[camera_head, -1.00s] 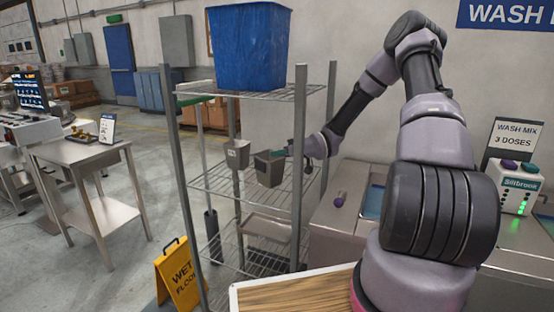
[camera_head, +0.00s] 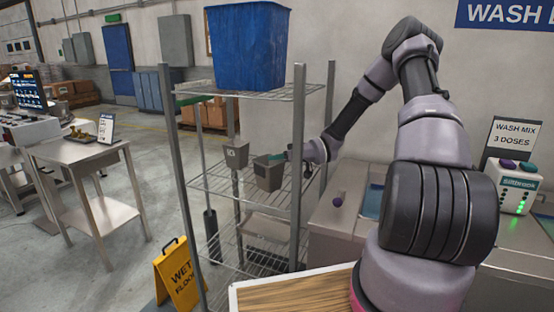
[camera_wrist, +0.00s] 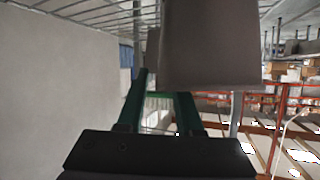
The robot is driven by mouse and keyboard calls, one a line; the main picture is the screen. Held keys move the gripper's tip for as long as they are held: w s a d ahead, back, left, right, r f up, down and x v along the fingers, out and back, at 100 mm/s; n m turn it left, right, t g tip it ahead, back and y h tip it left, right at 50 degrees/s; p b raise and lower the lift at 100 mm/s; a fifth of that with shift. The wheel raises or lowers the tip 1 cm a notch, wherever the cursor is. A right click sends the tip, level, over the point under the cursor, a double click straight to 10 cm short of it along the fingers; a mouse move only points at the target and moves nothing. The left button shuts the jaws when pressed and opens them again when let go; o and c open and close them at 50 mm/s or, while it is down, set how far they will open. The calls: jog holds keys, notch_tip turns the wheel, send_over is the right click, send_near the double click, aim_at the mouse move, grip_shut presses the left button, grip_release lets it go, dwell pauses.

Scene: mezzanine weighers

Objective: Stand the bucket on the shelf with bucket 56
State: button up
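A small grey bucket (camera_head: 268,177) is held at the middle level of the wire rack in the head view. My gripper (camera_head: 279,157) reaches in from the right, its green fingers at the bucket's rim. In the wrist view the bucket (camera_wrist: 210,48) fills the upper middle and hides part of one finger of my gripper (camera_wrist: 162,88), which looks shut on its wall. A second grey bucket (camera_head: 236,154) with a small pale label is just left of it, at the same shelf (camera_head: 215,181); its number is too small to read. I cannot tell whether the held bucket touches the shelf.
A large blue bin (camera_head: 248,50) stands on the rack's top shelf. Rack posts (camera_head: 298,150) stand close to my forearm. A pale tray (camera_head: 266,226) lies below the middle shelf. A yellow wet-floor sign (camera_head: 177,272) stands at the rack's front left. A steel counter (camera_head: 335,228) is at right.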

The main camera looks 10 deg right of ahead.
jog(key=v, duration=1.1)
jog(key=s+d+r+m+g+h, duration=0.2)
jog(key=s+r+h, duration=0.3)
jog(key=r, duration=0.4)
jog(key=s+d+r+m+g+h, duration=0.1)
jog(key=s+d+r+m+h, duration=0.25)
jog(key=s+r, duration=0.4)
jog(key=s+a+r+m+y, duration=0.1)
jog(key=s+a+r, duration=0.1)
jog(key=s+r, duration=0.2)
jog(key=s+a+r+m+y, duration=0.1)
jog(key=s+a+r+m, duration=0.1)
jog(key=s, duration=0.8)
jog(key=s+a+r+m+g+y, duration=0.1)
jog(key=s+a+r, duration=0.2)
jog(key=s+r, duration=0.2)
jog(key=shift+s+a+r, duration=0.35)
jog(key=shift+s+a, duration=0.05)
jog(key=shift+s, duration=0.65)
jog(key=shift+d, duration=0.15)
